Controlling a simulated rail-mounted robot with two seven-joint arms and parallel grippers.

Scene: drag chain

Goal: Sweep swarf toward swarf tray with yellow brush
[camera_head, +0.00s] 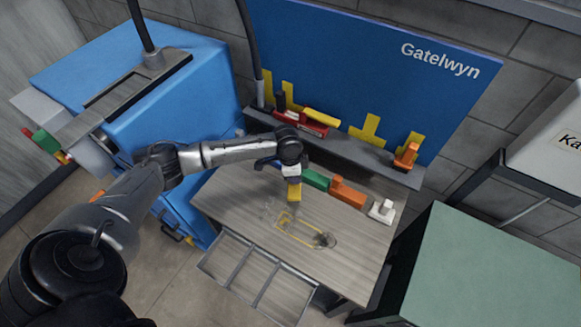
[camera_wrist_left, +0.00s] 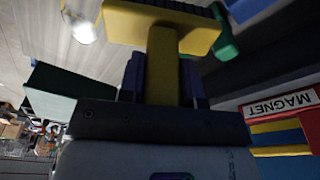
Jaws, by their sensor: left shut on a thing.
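My left gripper (camera_head: 291,174) is shut on the yellow brush (camera_head: 294,190) and holds it upright over the workbench. In the left wrist view the brush's yellow handle (camera_wrist_left: 162,72) stands between the fingers, with its wide yellow head beyond. The brush's lower end is near a yellow outline (camera_head: 283,237) on the bench; I cannot tell whether it touches the top. A small grey patch that looks like swarf (camera_head: 324,240) lies at the right end of the outline. A divided, tray-like frame (camera_head: 238,290) is at the bench's front edge; I cannot tell whether it is the swarf tray. My right gripper is not in view.
Green (camera_head: 315,179), orange (camera_head: 347,193) and white (camera_head: 382,210) blocks line the bench's back right. A shelf (camera_head: 345,143) holds red, yellow and orange items below the blue board (camera_head: 370,60). A blue machine (camera_head: 185,100) stands left, a green-topped table (camera_head: 490,270) right.

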